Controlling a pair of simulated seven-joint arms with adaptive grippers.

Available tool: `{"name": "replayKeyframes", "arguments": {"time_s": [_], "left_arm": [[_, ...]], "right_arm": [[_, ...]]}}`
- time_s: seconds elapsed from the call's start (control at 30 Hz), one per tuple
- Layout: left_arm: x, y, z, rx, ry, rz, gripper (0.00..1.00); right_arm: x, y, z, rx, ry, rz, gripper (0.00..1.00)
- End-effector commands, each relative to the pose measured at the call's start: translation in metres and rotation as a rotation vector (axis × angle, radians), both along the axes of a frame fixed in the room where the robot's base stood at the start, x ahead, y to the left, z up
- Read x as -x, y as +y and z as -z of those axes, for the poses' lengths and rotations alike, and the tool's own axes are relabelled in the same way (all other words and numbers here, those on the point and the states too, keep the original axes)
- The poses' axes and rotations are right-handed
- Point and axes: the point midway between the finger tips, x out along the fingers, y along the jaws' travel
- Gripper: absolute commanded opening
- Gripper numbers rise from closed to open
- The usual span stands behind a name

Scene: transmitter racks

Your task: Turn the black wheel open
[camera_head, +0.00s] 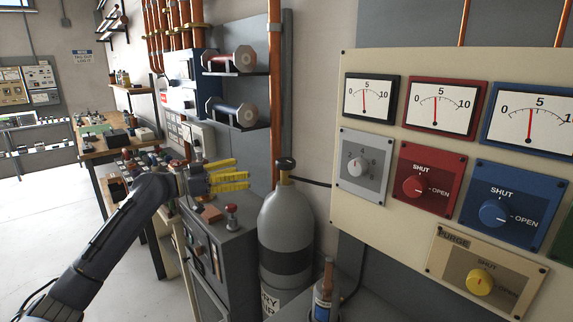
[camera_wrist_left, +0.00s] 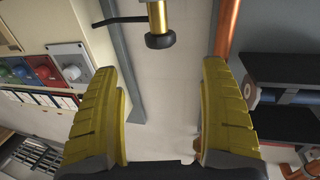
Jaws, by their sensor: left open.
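The black wheel (camera_head: 286,162) sits on a brass valve on top of a grey gas cylinder (camera_head: 286,222) in the head view. In the left wrist view the black wheel (camera_wrist_left: 160,41) is at the top middle, below the brass valve stem (camera_wrist_left: 158,15) in the picture. My left gripper (camera_head: 243,174) has yellow fingers, is open and empty, and is left of the wheel, apart from it. In the left wrist view my left gripper (camera_wrist_left: 160,72) has its fingers wide apart, with the wheel beyond the gap between them. My right gripper is not in view.
A cream panel (camera_head: 393,212) with gauges and coloured knobs stands right of the cylinder. A grey cabinet (camera_head: 233,245) with a red-topped knob (camera_head: 232,210) is below my left gripper. Two rollers on shelves (camera_head: 240,72) and copper pipes are behind. The floor at left is clear.

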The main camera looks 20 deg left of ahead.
Motion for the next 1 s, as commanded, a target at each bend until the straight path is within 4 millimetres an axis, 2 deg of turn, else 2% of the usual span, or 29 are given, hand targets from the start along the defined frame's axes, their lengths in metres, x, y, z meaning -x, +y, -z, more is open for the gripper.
{"name": "replayKeyframes", "arguments": {"time_s": [0.6, 0.8, 1.0], "left_arm": [[-0.078, -0.078, -0.001, 0.002, -0.001, -0.001, 0.79], [-0.097, -0.096, 0.0, 0.001, -0.001, -0.001, 0.79], [-0.108, -0.107, 0.0, 0.001, 0.0, -0.002, 0.79]], "right_arm": [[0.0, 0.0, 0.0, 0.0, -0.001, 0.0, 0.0], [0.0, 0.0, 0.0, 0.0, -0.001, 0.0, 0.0], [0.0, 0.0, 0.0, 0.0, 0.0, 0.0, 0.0]]}}
